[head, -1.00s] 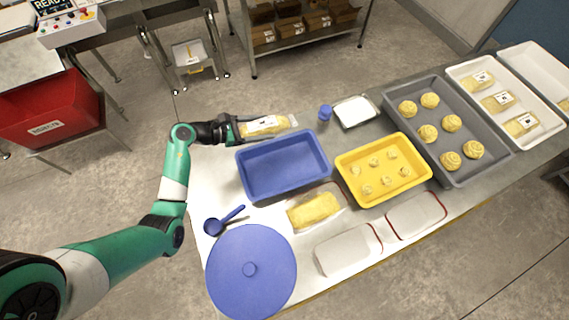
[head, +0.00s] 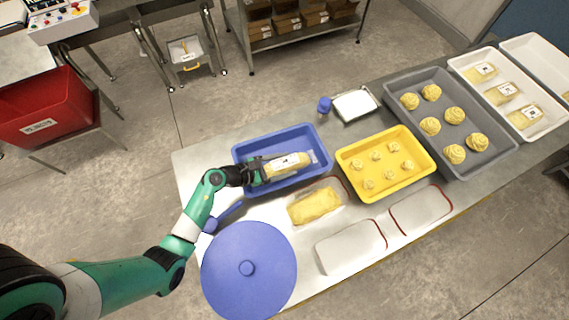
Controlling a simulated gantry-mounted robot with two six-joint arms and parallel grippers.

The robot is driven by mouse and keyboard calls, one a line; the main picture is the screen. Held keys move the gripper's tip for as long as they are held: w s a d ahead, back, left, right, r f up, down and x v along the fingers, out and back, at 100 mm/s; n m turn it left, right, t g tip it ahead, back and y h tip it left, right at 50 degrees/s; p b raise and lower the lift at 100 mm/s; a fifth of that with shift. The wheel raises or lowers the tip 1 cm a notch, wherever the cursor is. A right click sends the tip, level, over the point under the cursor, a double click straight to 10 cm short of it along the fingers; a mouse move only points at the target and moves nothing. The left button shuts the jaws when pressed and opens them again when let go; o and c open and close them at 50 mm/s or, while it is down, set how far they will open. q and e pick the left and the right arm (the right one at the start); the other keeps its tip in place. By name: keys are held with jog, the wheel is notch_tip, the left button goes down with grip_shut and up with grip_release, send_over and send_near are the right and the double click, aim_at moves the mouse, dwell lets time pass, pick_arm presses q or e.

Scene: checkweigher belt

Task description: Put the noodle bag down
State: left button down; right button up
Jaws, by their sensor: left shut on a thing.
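The noodle bag (head: 288,164), a clear bag of yellow noodles with a white label, is over the blue tray (head: 246,147) in the head view. My left gripper (head: 262,170) is shut on the left end of the bag. The bag lies roughly level within the tray's outline; I cannot tell whether it touches the tray floor. My right gripper is not in view.
A second noodle pack (head: 314,205) lies just in front of the blue tray. A yellow tray (head: 342,160) with noodle nests stands to its right. A round blue lid (head: 248,290) and a blue scoop (head: 211,225) are at the front left.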

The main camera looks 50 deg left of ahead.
pick_arm(q)
jog(key=shift+r, duration=0.15)
jog(key=shift+f+b, duration=0.45)
jog(key=shift+f, duration=0.2)
jog(key=shift+c, duration=1.5)
grip_release()
jog(key=shift+r, duration=0.3)
jog(key=shift+r+p, duration=0.65)
jog(key=shift+p, duration=0.15)
jog(key=p+v, duration=0.2)
jog(key=v, duration=0.9)
jog(key=shift+s+a, duration=0.15)
jog(key=shift+s, duration=0.3)
